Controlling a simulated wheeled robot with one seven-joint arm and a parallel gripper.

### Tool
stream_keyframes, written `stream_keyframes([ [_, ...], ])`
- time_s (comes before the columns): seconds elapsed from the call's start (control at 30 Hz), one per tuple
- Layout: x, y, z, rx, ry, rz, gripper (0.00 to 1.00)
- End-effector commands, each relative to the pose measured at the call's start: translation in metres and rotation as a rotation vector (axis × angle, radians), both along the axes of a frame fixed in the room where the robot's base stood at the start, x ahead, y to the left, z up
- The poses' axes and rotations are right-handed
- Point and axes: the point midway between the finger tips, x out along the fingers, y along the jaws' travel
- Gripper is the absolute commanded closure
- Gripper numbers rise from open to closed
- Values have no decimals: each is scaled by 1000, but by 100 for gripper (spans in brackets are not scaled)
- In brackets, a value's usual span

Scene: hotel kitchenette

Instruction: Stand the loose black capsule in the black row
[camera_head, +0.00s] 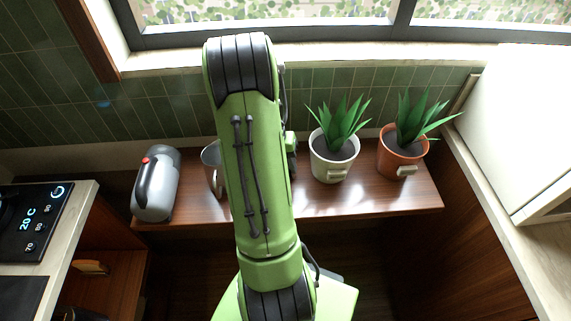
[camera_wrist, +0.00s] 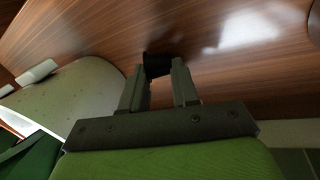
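A small black piece, apparently the loose black capsule (camera_wrist: 157,66), shows at the fingertips of my gripper (camera_wrist: 159,78) in the wrist view. The two fingers stand about its width apart, one on each side, and appear closed on it. Its lower part is hidden between the fingers. The brown wooden surface (camera_wrist: 110,40) lies behind it; I cannot tell whether the capsule touches it. No black row can be made out in either view.
On the shelf (camera_head: 310,205) stand a grey kettle (camera_head: 158,190), a metal cup (camera_head: 211,168), a white potted plant (camera_head: 333,160) and a terracotta potted plant (camera_head: 402,158). The white pot (camera_wrist: 85,90) seems to show at left in the wrist view. A white cabinet (camera_head: 510,120) bounds the right.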

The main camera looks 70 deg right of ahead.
Motion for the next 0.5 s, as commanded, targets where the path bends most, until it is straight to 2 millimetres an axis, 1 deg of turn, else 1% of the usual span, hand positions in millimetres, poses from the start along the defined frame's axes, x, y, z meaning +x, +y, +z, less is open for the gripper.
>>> stream_keyframes([
  [0.03,0,0,-1,0,0,0,63],
  [0.13,0,0,0,0,0,0,48],
  [0.17,0,0,0,0,0,0,45],
  [0.4,0,0,1,0,0,0,45],
  [0.5,1,0,8,-1,0,0,45],
])
